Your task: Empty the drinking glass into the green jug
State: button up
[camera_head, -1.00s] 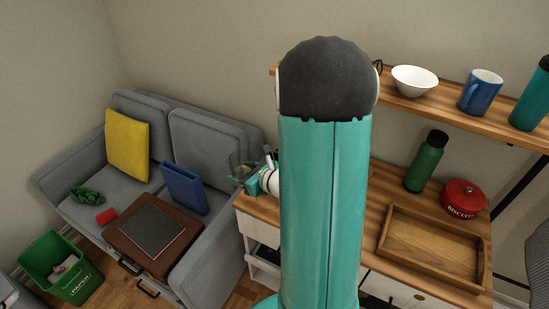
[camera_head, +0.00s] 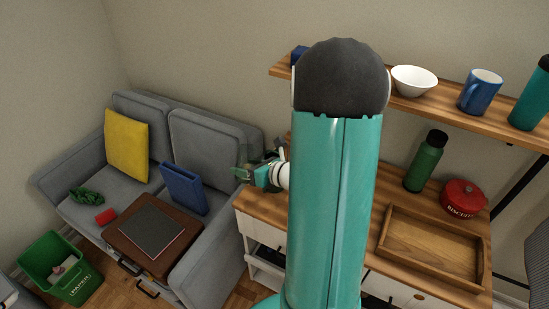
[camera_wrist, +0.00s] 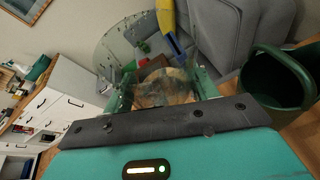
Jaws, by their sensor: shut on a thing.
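The drinking glass (camera_wrist: 122,42) is clear and see-through. My gripper (camera_wrist: 163,87) is shut on it, and the glass reaches away from the fingers towards the upper left of the wrist view. Whether it holds liquid is hard to tell. The green jug (camera_wrist: 272,92), dark green with a loop handle, appears at the right of the wrist view, apart from the glass. In the head view my gripper (camera_head: 258,174) is small and partly hidden by my arm, over the left end of the wooden desk top. I cannot make out the jug there.
A wooden tray (camera_head: 433,250), a red biscuit tin (camera_head: 464,198) and a green bottle (camera_head: 425,162) stand on the desk (camera_head: 258,205). The shelf above bears a white bowl (camera_head: 414,80) and a blue mug (camera_head: 480,92). A grey sofa (camera_head: 205,140) is at left.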

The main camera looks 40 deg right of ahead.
aim_at(255, 153)
jog(key=d+r+m+y, duration=0.2)
jog(key=m, duration=0.1)
jog(key=shift+d+t, duration=0.3)
jog(key=shift+f+m, duration=0.3)
jog(key=shift+m, duration=0.3)
jog(key=shift+a+r+m+t+y, duration=0.1)
jog(key=shift+r+m+t+y, duration=0.3)
jog(key=shift+r+m, duration=0.25)
jog(key=shift+f+m+t+y, duration=0.25)
jog(key=shift+m+t+y, duration=0.05)
jog(key=shift+m, duration=0.35)
jog(key=shift+r+m+t, duration=0.3)
jog(key=shift+r+m, duration=0.15)
jog(key=shift+m, duration=0.35)
jog(key=shift+d+r, duration=0.15)
jog(key=shift+d, duration=0.15)
jog(key=shift+r+m+t+y, duration=0.3)
jog(key=shift+r+m, duration=0.05)
jog(key=shift+m, duration=0.45)
jog(key=shift+d+f+m+t, duration=0.1)
jog(key=shift+f+m+t, duration=0.25)
jog(key=shift+m, duration=0.55)
